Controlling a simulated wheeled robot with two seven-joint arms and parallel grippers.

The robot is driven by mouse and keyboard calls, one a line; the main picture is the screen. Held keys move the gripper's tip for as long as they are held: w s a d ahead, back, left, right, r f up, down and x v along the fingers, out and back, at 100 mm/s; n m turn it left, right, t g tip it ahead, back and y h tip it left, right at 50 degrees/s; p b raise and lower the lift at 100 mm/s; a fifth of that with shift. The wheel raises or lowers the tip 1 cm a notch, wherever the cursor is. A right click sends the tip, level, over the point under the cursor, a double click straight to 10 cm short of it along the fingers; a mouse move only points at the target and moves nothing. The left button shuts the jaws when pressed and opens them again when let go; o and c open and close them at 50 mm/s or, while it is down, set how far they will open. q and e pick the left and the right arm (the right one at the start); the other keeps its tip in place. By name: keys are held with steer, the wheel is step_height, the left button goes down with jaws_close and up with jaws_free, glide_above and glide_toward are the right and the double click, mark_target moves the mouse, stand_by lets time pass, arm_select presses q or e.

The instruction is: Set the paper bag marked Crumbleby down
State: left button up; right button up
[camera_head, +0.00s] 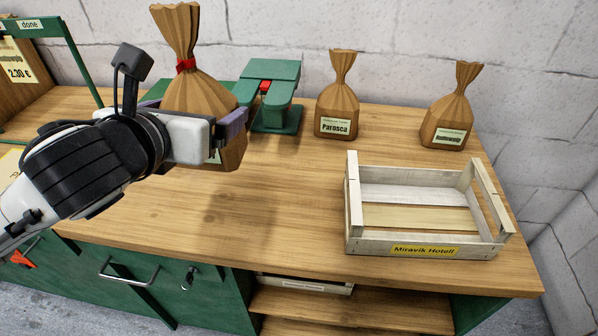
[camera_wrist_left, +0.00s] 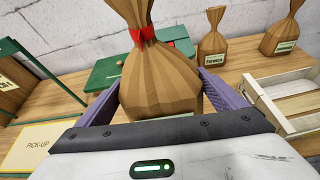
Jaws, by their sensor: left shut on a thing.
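A brown paper bag (camera_head: 200,92), its neck tied with a red band, is held in my left gripper (camera_head: 228,128). The purple fingers press on its two sides in the left wrist view (camera_wrist_left: 164,98), where the bag (camera_wrist_left: 160,75) stands upright. It hangs above the wooden counter (camera_head: 270,230), with a shadow on the wood below it. Its label is mostly hidden by the gripper, so the name cannot be read. My right gripper is not in view.
A bag marked Parosca (camera_head: 338,100) and another labelled bag (camera_head: 449,112) stand at the back. A green device (camera_head: 275,85) with a red part stands behind the held bag. A wooden crate (camera_head: 425,249) marked Miravik Hotell is at right. A PICK-UP sheet (camera_wrist_left: 42,150) lies left. The middle counter is clear.

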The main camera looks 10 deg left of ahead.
arm_select(q)
steer(key=w+d+f+b, duration=0.6)
steer(key=d+f, duration=0.1)
steer(key=f, duration=0.5)
steer(key=f+b, duration=0.1)
steer(key=f, duration=0.2)
steer(key=f+b, duration=0.1)
steer(key=f, duration=0.2)
steer(key=shift+w+d+f, duration=0.15)
steer(key=shift+d+f, duration=0.1)
steer(key=shift+f, duration=0.25)
steer(key=shift+r, duration=0.1)
steer(key=o, duration=1.3)
steer(key=shift+f, duration=0.25)
steer(key=shift+o, duration=0.2)
